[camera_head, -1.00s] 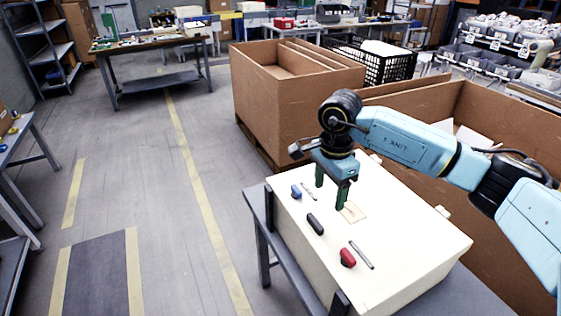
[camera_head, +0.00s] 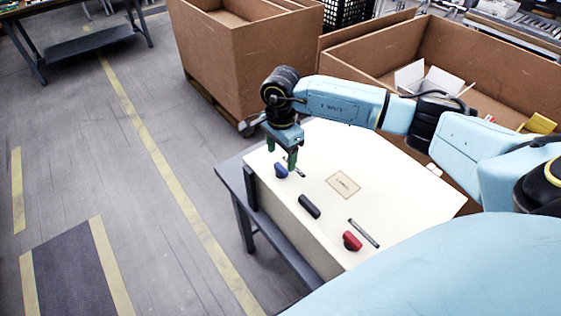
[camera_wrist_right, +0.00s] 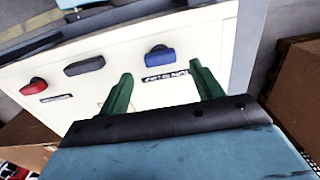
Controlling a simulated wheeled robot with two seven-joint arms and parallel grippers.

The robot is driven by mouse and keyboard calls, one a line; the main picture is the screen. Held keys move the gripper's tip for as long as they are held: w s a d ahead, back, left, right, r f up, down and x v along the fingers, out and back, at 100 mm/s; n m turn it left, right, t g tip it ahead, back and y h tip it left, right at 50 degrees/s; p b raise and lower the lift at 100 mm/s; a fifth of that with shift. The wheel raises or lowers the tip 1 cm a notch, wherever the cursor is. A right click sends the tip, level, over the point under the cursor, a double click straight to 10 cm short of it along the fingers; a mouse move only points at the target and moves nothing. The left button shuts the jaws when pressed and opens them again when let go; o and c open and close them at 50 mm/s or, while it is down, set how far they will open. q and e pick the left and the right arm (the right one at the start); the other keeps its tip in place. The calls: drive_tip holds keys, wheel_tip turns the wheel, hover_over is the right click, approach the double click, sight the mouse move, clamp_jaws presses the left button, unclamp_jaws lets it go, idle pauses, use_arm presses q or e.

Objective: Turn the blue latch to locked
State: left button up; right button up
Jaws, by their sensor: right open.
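The blue latch (camera_head: 281,170) sits at the far left corner of the white panel (camera_head: 400,185), beside a small dark label. My right gripper (camera_head: 282,158) is just above and behind it, with green fingers pointing down. In the right wrist view the blue latch (camera_wrist_right: 159,55) lies ahead of the two spread fingertips (camera_wrist_right: 160,78), with nothing between them. I cannot tell whether the fingers touch the panel. The latch looks turned at an angle to its label in the head view. My left gripper is not in view.
A black latch (camera_head: 309,206) and a red latch (camera_head: 352,240) stand along the same panel edge, the red one near a dark strip (camera_head: 364,233). Large cardboard boxes (camera_head: 245,60) stand behind the table.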

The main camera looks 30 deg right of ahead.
sight(281, 167)
drive_tip(key=shift+f, duration=2.3)
drive_tip(key=c, duration=1)
